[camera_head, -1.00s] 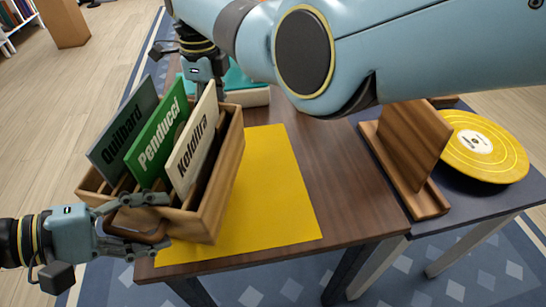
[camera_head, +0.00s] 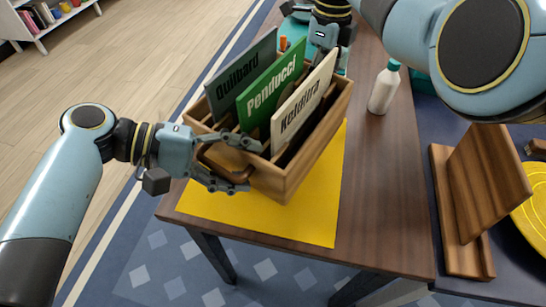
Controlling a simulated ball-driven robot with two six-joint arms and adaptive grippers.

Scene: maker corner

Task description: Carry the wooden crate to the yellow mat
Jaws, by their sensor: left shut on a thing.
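The wooden crate (camera_head: 318,153) holds three upright sleeves, a dark one (camera_head: 240,74), a green one (camera_head: 270,92) and a cream one (camera_head: 304,103). It is over the yellow mat (camera_head: 318,222), which shows at its front, left and right. I cannot tell whether its underside touches the mat. My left gripper (camera_head: 245,163) is shut on the crate's near handle (camera_head: 215,160). My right gripper (camera_head: 326,45) is at the crate's far end, its fingertips mostly hidden behind the sleeves.
The brown table (camera_head: 385,200) has bare room right of the mat. A white bottle with a teal cap (camera_head: 383,90) stands there. On the dark table at the right are a wooden stand (camera_head: 485,185) and a yellow disc (camera_head: 535,215). A shelf (camera_head: 45,20) is far left.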

